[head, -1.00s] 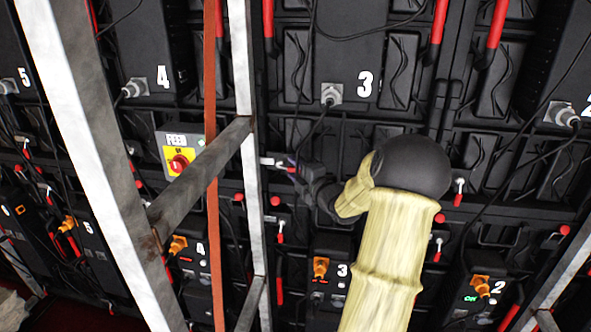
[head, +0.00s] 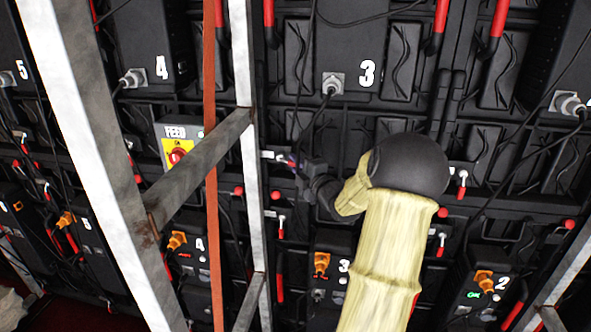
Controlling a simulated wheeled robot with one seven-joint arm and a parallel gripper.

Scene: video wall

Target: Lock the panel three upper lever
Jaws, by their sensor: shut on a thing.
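The panel marked 3 (head: 367,73) stands at upper centre in the head view, with a cable plugged into its lower edge. Below and left of it is a small lever with a silver base (head: 272,155) and a red part that shows beside my gripper. My gripper (head: 298,164) is shut on this lever, reaching in from the right. The fingers are small and dark here, and they hide most of the handle. The lever's exact angle is hard to tell. My forearm and its yellow sleeve cover the area right of it.
A grey metal frame with a rusty crossbar (head: 205,160) and an orange strip (head: 211,120) stand close on the left. A yellow feed switch (head: 177,153) is behind them. Other red-handled levers (head: 462,182) and a lower box marked 3 (head: 343,266) are near.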

